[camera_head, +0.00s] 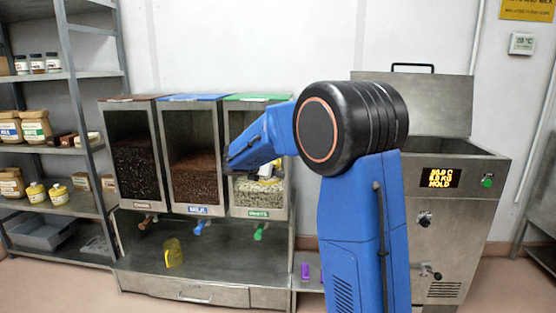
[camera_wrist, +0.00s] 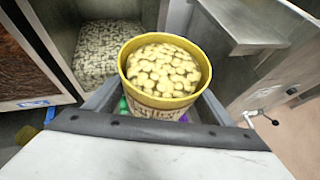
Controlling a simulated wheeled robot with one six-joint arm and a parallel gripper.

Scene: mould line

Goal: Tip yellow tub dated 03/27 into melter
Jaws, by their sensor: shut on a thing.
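A yellow tub (camera_wrist: 190,103) full of pale round pieces is held upright between the fingers of my gripper (camera_wrist: 160,108) in the wrist view. Its label is partly in view, but no date can be read. In the head view, my arm hides most of the gripper and tub, in front of the right-hand dispenser. The melter (camera_head: 455,215) is the steel machine at the right, with its lid (camera_head: 430,100) raised and its top open. Its lit display (camera_head: 440,177) is hard to read. The tub is apart from the melter, to its left.
Dispensers (camera_head: 198,209) with brown, blue and green lids stand at the left and middle, with taps below. A yellow container (camera_head: 173,252) is on their lower shelf. Shelving (camera_head: 70,152) at the far left holds jars, bags and small yellow tubs (camera_head: 36,191). Purple items (camera_head: 305,270) sit low beside the melter.

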